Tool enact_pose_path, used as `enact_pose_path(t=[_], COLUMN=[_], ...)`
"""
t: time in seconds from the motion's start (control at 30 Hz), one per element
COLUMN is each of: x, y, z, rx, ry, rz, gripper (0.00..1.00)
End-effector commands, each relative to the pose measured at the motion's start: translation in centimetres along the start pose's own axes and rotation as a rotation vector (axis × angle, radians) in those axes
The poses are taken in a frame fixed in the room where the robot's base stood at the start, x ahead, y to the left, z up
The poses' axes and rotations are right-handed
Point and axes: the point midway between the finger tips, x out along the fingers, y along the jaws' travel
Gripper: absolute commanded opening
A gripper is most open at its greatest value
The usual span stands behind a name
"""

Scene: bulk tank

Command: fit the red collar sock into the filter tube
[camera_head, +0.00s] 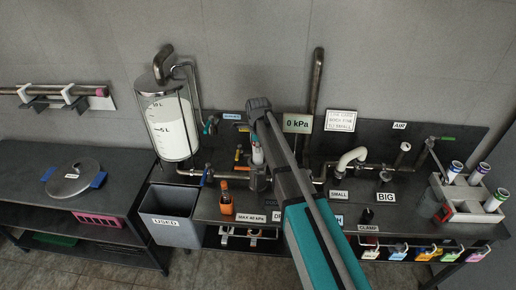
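My teal and dark grey arm reaches up from the bottom middle over the bench. My gripper (257,138) is at its far end, small and mostly hidden by the arm, so its fingers cannot be made out. A small white piece (257,155) shows just below it, directly above a dark grey upright cylinder (258,180) that may be the filter tube. I cannot tell whether the white piece is held or is the sock. No red collar is clear there.
The white rack (462,214) holds several tubes with coloured rims. A clear tank (170,128) of white liquid stands left of the arm, above a grey USED bin (171,220).

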Motion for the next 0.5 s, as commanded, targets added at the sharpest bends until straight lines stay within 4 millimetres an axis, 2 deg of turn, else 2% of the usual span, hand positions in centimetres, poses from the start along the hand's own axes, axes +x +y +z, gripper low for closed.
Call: enact_pose_path(t=[0.5], x=[1.01], y=[0.01], z=[0.02], rx=[0.000], ry=[0.000], rz=[0.000], gripper=[0.00])
